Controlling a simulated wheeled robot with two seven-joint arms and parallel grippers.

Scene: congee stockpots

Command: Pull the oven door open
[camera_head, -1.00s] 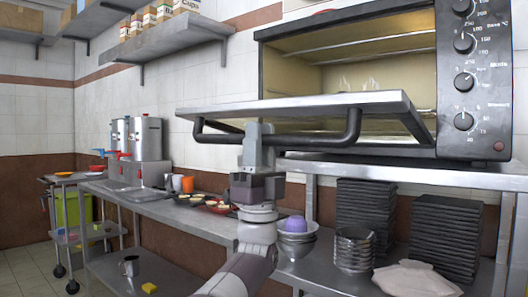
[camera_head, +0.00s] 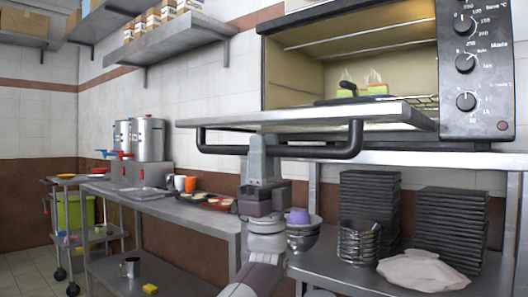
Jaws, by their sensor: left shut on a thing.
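The oven (camera_head: 480,115) stands at the upper right with its lit interior showing. Its door (camera_head: 305,116) is hinged down and lies about level, jutting out towards me. The dark bar handle (camera_head: 310,152) hangs along the door's outer edge. My left gripper (camera_head: 257,150) is shut on the handle, left of its middle, with the arm coming up from below. Inside the oven, some small green and dark things (camera_head: 362,90) sit on a rack. My right gripper does not show.
Below the oven, a metal shelf (camera_head: 345,278) holds stacks of black trays (camera_head: 368,208), metal bowls (camera_head: 301,237) and a white cloth (camera_head: 422,270). A steel counter (camera_head: 195,212) with stockpots (camera_head: 150,139) runs along the left wall.

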